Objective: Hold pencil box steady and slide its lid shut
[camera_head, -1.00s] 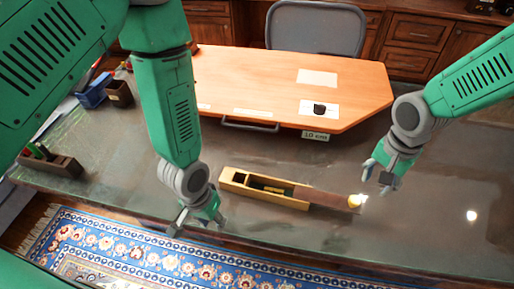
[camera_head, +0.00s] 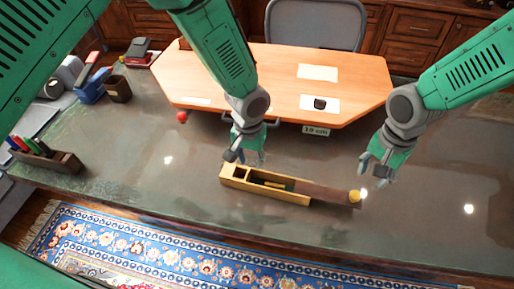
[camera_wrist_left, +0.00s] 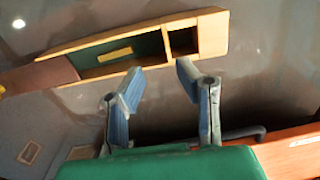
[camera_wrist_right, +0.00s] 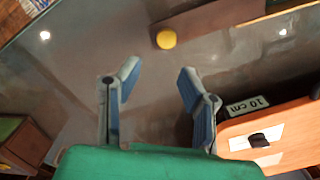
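The pencil box (camera_head: 232,179) is a long yellow wooden box lying on the dark tabletop, with its left part uncovered. The left wrist view shows a small compartment and a long green-lined one with a yellow piece inside (camera_wrist_left: 115,54). The brown lid (camera_head: 325,194) sticks out past the box's right end. A yellow knob (camera_head: 355,196) is at its far right end; it also shows in the right wrist view (camera_wrist_right: 166,39). My left gripper (camera_head: 247,157) is open and empty, just behind the box's left part. My right gripper (camera_head: 374,172) is open and empty, behind and right of the knob.
A raised light-wood board (camera_head: 280,80) with a "10 cm" tag (camera_head: 316,130) stands behind the box. A pen holder (camera_head: 45,158), a dark cup (camera_head: 118,89) and a red ball (camera_head: 181,117) are to the left. The tabletop right of the box is clear.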

